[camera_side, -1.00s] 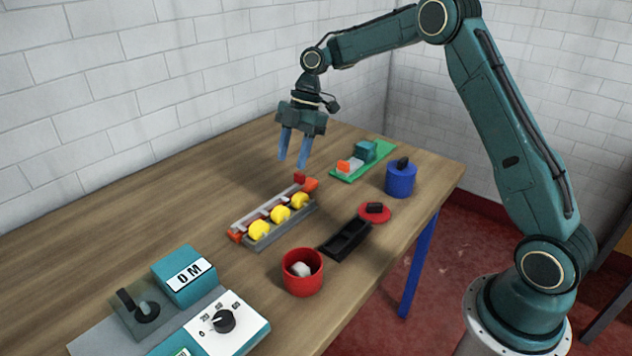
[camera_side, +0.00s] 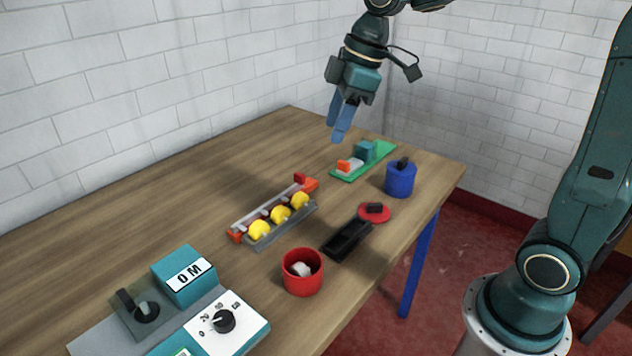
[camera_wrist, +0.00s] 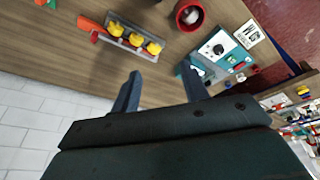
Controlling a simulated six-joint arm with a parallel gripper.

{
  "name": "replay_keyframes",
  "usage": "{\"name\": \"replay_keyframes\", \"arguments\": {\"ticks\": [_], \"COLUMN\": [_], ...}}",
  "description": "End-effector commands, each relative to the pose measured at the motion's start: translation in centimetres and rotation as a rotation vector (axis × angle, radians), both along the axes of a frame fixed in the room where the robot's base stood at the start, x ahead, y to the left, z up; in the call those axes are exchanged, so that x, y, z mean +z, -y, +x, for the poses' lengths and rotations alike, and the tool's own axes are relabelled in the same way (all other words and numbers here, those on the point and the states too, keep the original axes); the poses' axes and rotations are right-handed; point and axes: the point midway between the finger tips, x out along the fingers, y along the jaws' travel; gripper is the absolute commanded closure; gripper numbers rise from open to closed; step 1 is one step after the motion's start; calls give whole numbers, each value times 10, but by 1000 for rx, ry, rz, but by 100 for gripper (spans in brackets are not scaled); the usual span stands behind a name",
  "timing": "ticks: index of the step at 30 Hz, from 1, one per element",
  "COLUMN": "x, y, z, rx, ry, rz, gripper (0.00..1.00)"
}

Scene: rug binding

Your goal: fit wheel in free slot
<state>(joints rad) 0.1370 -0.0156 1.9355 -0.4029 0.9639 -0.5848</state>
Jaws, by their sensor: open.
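The wheels also show in the wrist view (camera_wrist: 137,39), with the rack (camera_wrist: 123,46) at the upper left. I cannot make out an empty slot in the rack. My gripper (camera_side: 341,138) is open and empty, high above the table's far end, tilted, and apart from the wheels. Its two blue-grey fingers stand apart in the wrist view (camera_wrist: 162,72).
A red cup (camera_side: 302,284) holds a pale piece. A black tray (camera_side: 347,240), a red lid (camera_side: 375,214), a blue pot (camera_side: 400,181) and a green board (camera_side: 345,177) line the right side. A teal and white control box (camera_side: 250,326) stands in front. The left tabletop is clear.

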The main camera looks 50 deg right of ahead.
Motion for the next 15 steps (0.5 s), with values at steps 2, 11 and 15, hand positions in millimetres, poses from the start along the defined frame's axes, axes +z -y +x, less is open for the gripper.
{"name": "replay_keyframes", "arguments": {"ticks": [2,11,15], "x": [7,15,12], "y": [-2,-1,2], "z": [-20,-88,-119], "rx": [-68,-341,-469], "ry": [13,59,83], "rz": [0,19,37], "gripper": [55,55,55]}}
